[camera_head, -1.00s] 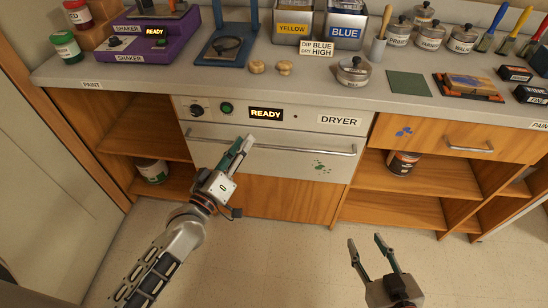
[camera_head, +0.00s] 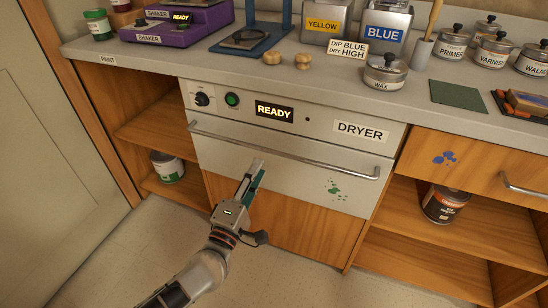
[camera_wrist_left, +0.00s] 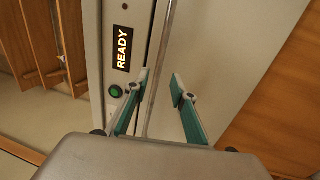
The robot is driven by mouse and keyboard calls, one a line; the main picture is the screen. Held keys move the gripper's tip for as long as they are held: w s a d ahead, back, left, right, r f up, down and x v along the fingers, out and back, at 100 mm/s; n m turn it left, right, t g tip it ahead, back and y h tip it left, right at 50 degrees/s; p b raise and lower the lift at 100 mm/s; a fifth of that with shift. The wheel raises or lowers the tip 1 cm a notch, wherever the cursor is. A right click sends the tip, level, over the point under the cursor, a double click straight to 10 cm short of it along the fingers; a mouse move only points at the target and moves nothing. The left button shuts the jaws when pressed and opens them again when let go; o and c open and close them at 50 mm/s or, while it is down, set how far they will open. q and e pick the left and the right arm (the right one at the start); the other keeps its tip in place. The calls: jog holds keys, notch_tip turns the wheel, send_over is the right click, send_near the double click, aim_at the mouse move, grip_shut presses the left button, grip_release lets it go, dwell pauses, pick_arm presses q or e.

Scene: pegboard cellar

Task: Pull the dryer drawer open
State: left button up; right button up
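The dryer is built in under the counter, with a READY display (camera_head: 274,111) and a DRYER label (camera_head: 360,132). Its pale drawer front (camera_head: 290,172) looks closed. A long metal bar handle (camera_head: 310,160) crosses the top of the drawer front; it also shows in the left wrist view (camera_wrist_left: 158,60). My left gripper (camera_head: 257,166) is just below the bar in the head view. In the left wrist view my left gripper (camera_wrist_left: 161,82) is open, and the bar runs through the gap between its fingers; contact cannot be told. My right gripper is out of view.
Open wooden shelves flank the dryer, with a can (camera_head: 168,167) on the left and a dark can (camera_head: 444,204) on the right. A wooden drawer (camera_head: 465,160) is at the right. The counter above holds jars and tins. The floor in front is clear.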

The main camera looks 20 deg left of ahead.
aim_at(267, 149)
pick_arm(q)
jog(key=w, duration=0.2)
jog(key=w+r, duration=0.1)
jog(key=w, duration=0.4)
jog(key=shift+w+r+b, duration=0.3)
jog(key=shift+w, duration=0.05)
jog(key=shift+d, duration=0.1)
grip_shut()
